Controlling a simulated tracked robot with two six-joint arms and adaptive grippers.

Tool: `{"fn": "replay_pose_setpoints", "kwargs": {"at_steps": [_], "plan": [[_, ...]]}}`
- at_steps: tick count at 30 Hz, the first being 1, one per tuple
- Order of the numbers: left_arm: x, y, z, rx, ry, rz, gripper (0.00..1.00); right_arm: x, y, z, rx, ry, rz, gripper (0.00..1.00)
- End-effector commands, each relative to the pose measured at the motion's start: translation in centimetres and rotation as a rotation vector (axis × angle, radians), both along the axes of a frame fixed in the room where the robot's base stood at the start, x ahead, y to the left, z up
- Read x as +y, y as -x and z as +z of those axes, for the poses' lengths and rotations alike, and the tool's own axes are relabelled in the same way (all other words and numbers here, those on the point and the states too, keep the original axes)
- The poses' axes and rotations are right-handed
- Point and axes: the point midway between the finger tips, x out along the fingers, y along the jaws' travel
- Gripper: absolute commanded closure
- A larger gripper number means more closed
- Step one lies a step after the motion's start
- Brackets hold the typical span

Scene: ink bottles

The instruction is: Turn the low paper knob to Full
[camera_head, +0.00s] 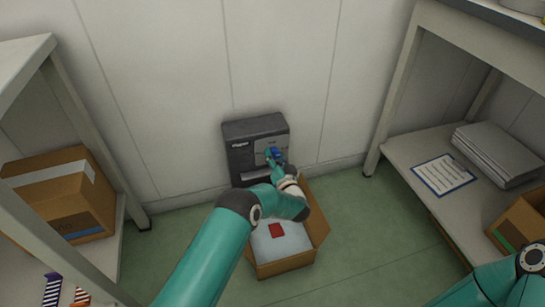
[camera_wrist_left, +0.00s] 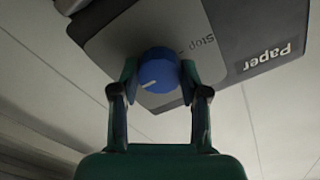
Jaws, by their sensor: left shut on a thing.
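The low paper knob (camera_wrist_left: 157,72) is a round blue dial with a white pointer mark, seen in the left wrist view. It sits on a grey plate (camera_wrist_left: 140,22) beside the word Stop; its pointer aims to the lower left, away from that word. No Full label is readable. In the head view the knob (camera_head: 277,152) shows small on the dark Paper unit (camera_head: 240,163) at the wall. My left gripper (camera_wrist_left: 160,78) is shut on the knob, a finger on each side. My right gripper is out of view.
An open cardboard box (camera_head: 284,267) with a red item stands on the green floor below the unit. A shelf on the left holds a closed box (camera_head: 60,190). A shelf on the right holds a clipboard (camera_head: 442,174) and a paper stack (camera_head: 497,153).

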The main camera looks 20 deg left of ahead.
Motion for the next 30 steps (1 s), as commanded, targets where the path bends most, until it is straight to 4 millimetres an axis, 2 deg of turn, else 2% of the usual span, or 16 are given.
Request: {"fn": "replay_pose_setpoints", "kwargs": {"at_steps": [1, 5, 6, 10, 22, 26, 30], "plan": [[0.3, 0.4, -1.0, 0.02, 0.004, 0.007, 0.9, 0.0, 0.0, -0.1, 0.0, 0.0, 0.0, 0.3], [0.3, 0.4, -1.0, 0.02, 0.004, 0.008, 0.9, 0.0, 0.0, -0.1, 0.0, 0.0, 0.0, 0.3], [0.3, 0.4, -1.0, 0.02, 0.004, 0.008, 0.5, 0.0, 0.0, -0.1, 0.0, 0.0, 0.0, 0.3], [0.2, 0.3, -0.8, 0.014, 0.004, 0.006, 0.3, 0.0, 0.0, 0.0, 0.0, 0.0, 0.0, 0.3], [-0.1, 0.4, -0.3, 0.006, 0.004, 0.004, 0.3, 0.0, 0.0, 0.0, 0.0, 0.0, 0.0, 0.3], [-0.9, 1.4, -0.3, 0.008, 0.003, 0.001, 0.3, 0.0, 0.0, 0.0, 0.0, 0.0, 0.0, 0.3], [-2.2, 3.4, -0.4, 0.009, 0.003, 0.0, 0.3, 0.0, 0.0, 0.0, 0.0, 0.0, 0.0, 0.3]]}}
